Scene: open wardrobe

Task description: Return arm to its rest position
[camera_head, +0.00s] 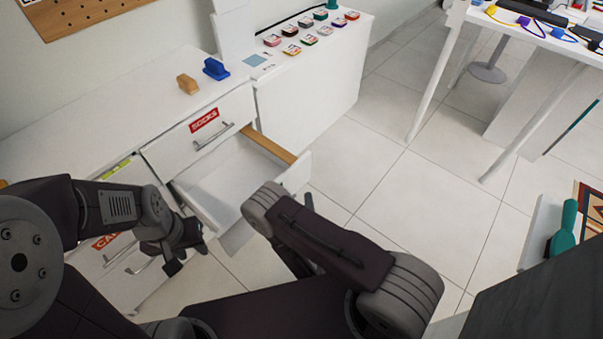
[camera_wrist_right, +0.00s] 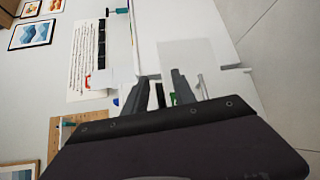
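My left arm comes in from the left in the head view. White furniture shows beyond the fingers.
The open drawer sticks out and looks empty. A wooden brush (camera_head: 187,84) and a blue object (camera_head: 215,68) stand on the dresser top (camera_head: 120,115). A white table (camera_head: 540,40) is at the upper right. Tiled floor between is clear. A teal-handled brush (camera_head: 565,230) is at the right.

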